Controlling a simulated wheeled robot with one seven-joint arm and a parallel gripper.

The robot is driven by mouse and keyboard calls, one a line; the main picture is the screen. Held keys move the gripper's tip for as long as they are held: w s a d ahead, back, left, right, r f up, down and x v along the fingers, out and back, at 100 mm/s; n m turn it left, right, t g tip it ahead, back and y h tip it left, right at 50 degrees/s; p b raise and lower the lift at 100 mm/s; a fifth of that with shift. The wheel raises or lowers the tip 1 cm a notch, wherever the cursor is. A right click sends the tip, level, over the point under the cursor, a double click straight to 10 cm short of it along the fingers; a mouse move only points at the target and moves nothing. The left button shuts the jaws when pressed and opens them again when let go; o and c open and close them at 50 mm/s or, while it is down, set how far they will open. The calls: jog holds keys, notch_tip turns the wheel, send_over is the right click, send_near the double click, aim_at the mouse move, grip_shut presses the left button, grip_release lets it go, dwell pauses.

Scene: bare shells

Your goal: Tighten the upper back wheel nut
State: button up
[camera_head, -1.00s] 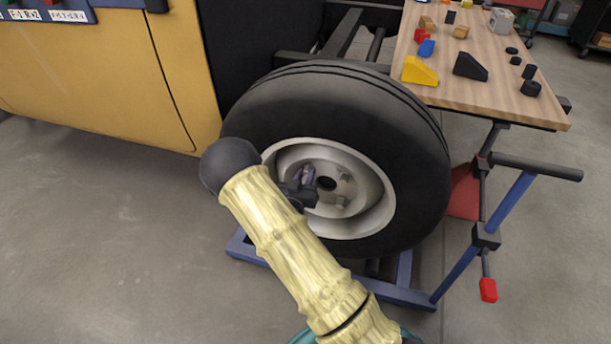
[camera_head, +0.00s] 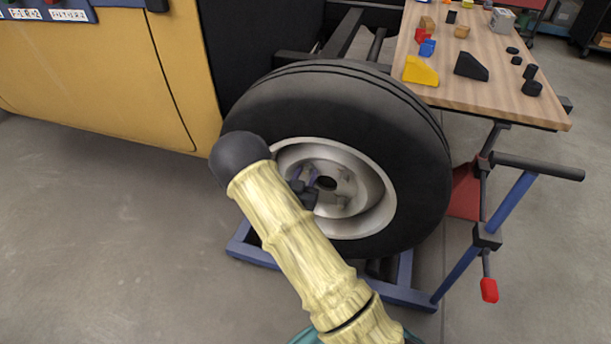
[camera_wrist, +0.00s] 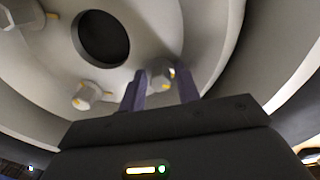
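The wheel (camera_head: 330,95) has a pale rim with a dark centre hole and several nuts around it. In the head view my gripper (camera_head: 308,180) is inside the rim, left of the hub, partly hidden by my arm. I cannot tell for sure which nut is the upper back one.
Another nut (camera_wrist: 88,95) sits left of the fingers, below the centre hole (camera_wrist: 100,38); a further nut (camera_wrist: 22,14) is at the upper left. The rim wall curves close around my gripper.

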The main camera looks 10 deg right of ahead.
jog(key=shift+o, duration=0.6)
jog(key=p+v, duration=0.4)
jog(key=v, duration=1.3)
jog(key=shift+s+a, duration=0.1)
jog(key=shift+s, duration=0.05)
